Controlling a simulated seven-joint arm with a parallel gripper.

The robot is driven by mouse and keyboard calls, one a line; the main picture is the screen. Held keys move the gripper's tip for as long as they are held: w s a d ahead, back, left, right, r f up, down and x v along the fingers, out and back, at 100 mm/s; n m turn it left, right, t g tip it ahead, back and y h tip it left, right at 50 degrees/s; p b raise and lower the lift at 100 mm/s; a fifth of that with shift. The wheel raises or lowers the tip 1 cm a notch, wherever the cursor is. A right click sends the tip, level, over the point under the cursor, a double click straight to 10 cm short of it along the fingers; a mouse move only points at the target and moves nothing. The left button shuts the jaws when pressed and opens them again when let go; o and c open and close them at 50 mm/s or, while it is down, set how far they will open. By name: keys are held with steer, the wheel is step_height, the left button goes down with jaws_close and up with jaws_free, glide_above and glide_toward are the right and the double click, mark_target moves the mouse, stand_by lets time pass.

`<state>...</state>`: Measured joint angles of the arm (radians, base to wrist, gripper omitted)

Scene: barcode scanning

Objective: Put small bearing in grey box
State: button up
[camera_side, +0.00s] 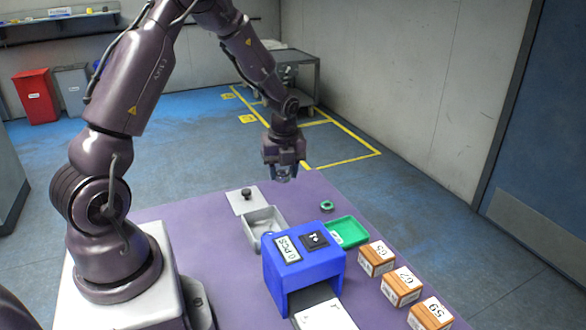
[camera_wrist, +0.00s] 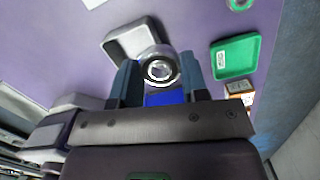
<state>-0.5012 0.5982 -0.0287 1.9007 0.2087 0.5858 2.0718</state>
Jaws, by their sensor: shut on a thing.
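My gripper (camera_side: 285,177) is above the purple table, over the back part of it. In the wrist view its two dark blue fingers (camera_wrist: 160,80) are closed on a small silver ring-shaped bearing (camera_wrist: 158,66). The bearing is held up off the table; it is too small to make out in the side view. The grey box (camera_side: 264,219) is an open shallow tray on the table, lower than my gripper and a little left of it in the side view. It also shows behind the bearing in the wrist view (camera_wrist: 122,42); its inside is partly hidden there.
A grey lid with a dark knob (camera_side: 244,199) lies beside the grey box. A blue scanner stand (camera_side: 304,265) is in front. A green tray (camera_side: 346,232), a green ring (camera_side: 326,205) and three numbered wooden blocks (camera_side: 402,287) are to the right.

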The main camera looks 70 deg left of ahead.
steer(key=n, duration=0.1)
glide_above(262, 227)
step_height(262, 227, down, 3)
steer(key=shift+n, duration=0.6)
steer(key=shift+d+f, duration=0.15)
steer(key=shift+f, duration=2)
steer(key=shift+d+f, duration=0.15)
steer(key=shift+f, duration=2)
steer(key=o, duration=1)
steer(key=shift+r, duration=0.1)
steer(key=shift+r, duration=3.9)
